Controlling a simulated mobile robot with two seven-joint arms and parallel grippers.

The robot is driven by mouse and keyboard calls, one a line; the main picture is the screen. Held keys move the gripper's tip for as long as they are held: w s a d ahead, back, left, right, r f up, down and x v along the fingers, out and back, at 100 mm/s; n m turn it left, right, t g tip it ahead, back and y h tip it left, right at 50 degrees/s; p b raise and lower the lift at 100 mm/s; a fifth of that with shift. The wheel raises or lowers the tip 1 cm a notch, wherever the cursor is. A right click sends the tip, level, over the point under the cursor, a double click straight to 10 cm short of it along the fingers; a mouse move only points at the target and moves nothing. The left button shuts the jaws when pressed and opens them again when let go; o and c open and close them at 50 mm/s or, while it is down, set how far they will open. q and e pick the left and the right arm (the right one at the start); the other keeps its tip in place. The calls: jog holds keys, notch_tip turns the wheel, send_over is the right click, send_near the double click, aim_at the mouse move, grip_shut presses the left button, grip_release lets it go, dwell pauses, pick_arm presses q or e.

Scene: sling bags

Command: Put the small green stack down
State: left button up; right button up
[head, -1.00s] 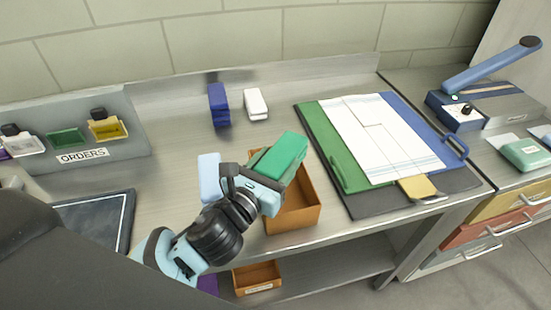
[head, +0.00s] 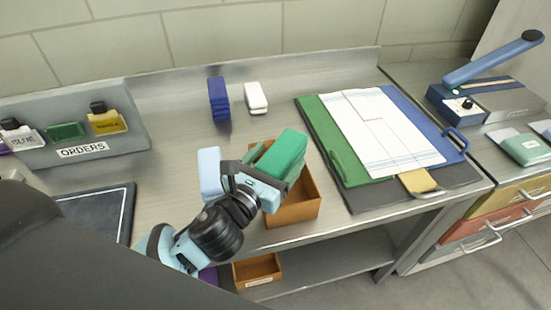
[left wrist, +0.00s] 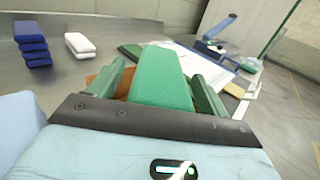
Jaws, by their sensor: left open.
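The small green stack (head: 284,152) is at the brown open box (head: 296,212), over its back part. I cannot tell whether it rests on the box floor. My left gripper (head: 270,170) is open at the stack from the front left. In the left wrist view the green stack (left wrist: 160,78) lies between my two spread fingers, with a narrow gap on each side. The box's inside is partly hidden by the stack and my gripper. My right gripper is not in view.
A blue stack (head: 219,98) and a white stack (head: 255,98) stand behind. A light blue block (head: 209,172) is left of my gripper. A green and blue folder with white sheets (head: 375,130) lies right. An orders rack (head: 75,135) stands at far left.

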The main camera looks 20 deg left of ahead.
pick_arm(q)
jog(key=shift+s+r, duration=0.1)
jog(key=shift+r, duration=0.6)
jog(key=s+a, duration=0.2)
jog(key=s, duration=0.9)
jog(key=shift+s, duration=0.3)
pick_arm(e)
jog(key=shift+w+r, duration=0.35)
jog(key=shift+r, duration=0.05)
pick_arm(q)
jog(key=shift+a+f, duration=0.1)
jog(key=shift+f, duration=0.05)
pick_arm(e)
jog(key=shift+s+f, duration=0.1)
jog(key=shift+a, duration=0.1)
